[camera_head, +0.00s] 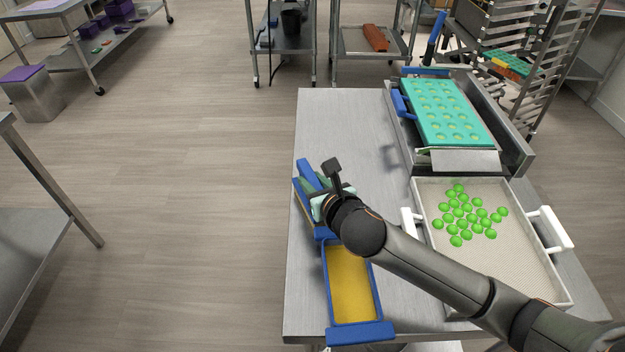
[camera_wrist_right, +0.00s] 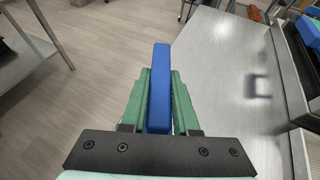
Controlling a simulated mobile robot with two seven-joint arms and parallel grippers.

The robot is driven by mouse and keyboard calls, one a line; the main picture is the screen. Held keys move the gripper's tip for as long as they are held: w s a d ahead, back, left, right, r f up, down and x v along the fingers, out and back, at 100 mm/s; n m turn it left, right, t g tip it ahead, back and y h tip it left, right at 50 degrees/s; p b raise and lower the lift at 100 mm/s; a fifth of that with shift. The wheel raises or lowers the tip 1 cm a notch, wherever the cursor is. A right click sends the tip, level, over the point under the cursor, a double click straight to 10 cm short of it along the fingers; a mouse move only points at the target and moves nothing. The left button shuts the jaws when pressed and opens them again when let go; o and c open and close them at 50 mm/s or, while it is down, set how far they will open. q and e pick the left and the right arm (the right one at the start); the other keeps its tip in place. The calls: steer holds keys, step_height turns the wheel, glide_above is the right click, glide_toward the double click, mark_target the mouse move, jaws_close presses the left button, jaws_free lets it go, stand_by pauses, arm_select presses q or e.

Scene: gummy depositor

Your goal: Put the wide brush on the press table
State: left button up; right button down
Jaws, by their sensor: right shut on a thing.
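My right gripper (camera_head: 318,198) is over the left edge of the metal press table (camera_head: 335,125). It is shut on a blue bar-shaped part, which I take to be the handle of the wide brush (camera_head: 307,172). In the right wrist view the blue part (camera_wrist_right: 160,88) stands between the green fingers (camera_wrist_right: 158,100). Its lower part is hidden by the gripper in the head view, and I cannot tell whether it touches the table. My left gripper is not in view.
A white-handled tray of green gummies (camera_head: 490,262) is at the right, partly behind my arm. A turquoise mold (camera_head: 447,110) sits at the back right. The table's back left is clear.

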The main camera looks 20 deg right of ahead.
steer(key=c, duration=0.7)
jaws_free()
steer(key=shift+r, duration=0.15)
steer(key=v, duration=1.2)
steer(key=shift+p, duration=0.35)
